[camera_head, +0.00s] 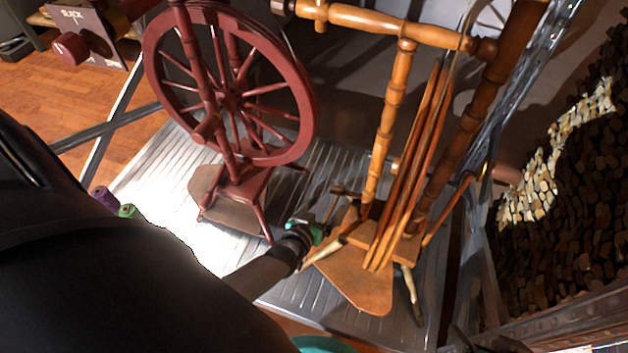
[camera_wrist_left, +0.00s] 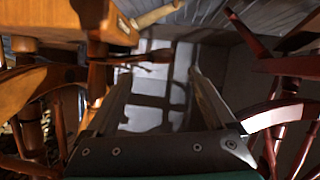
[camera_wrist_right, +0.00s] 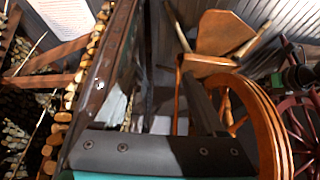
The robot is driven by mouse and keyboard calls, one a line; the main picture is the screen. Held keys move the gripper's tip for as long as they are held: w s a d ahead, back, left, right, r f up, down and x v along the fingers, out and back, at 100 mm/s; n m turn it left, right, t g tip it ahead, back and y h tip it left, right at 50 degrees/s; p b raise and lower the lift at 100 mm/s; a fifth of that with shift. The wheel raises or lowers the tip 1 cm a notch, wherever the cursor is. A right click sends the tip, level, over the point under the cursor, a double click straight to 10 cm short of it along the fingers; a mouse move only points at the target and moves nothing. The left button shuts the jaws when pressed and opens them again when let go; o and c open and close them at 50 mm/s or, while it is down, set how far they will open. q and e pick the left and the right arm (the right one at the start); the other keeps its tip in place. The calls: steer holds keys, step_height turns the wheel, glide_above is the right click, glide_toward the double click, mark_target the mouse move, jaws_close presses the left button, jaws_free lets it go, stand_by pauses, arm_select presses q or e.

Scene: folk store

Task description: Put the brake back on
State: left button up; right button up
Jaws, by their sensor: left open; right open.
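Two spinning wheels stand on a ribbed metal shelf: a dark red one (camera_head: 230,95) on the left and an orange-brown wooden one (camera_head: 395,150), seen nearly edge-on, on the right. I cannot tell which part is the brake. My left gripper (camera_head: 328,208) is low between the wheels, beside the orange one's base. In the left wrist view its jaws (camera_wrist_left: 160,75) are open and empty, with a thin brown wooden rod (camera_wrist_left: 145,57) just beyond them. In the right wrist view my right gripper (camera_wrist_right: 160,75) is open and empty, with the orange wheel's rim (camera_wrist_right: 262,115) to its right.
The metal shelf (camera_head: 150,185) has upright posts and a diagonal brace around the wheels. Stacked cut logs (camera_head: 570,220) fill the right side. Small purple (camera_head: 104,197) and green (camera_head: 128,211) spools sit at the shelf's left edge. Wooden flooring shows at upper left.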

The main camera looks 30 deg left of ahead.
arm_select(q)
steer(key=p+v, duration=0.3)
steer(key=v, duration=0.3)
steer(key=shift+r, duration=0.2)
arm_select(e)
steer(key=shift+s+d+f+g+h, duration=0.1)
steer(key=shift+s+d+f+g, duration=0.2)
steer(key=shift+f, duration=0.55)
steer(key=shift+s+d+f+g+h, duration=0.1)
steer(key=shift+s+d+f+g, duration=0.2)
steer(key=shift+f, duration=0.5)
steer(key=shift+s+d+f+g+h, duration=0.15)
steer(key=shift+f+g, duration=0.25)
steer(key=shift+f, duration=0.45)
arm_select(q)
steer(key=shift+s, duration=0.15)
arm_select(e)
steer(key=shift+a, duration=0.2)
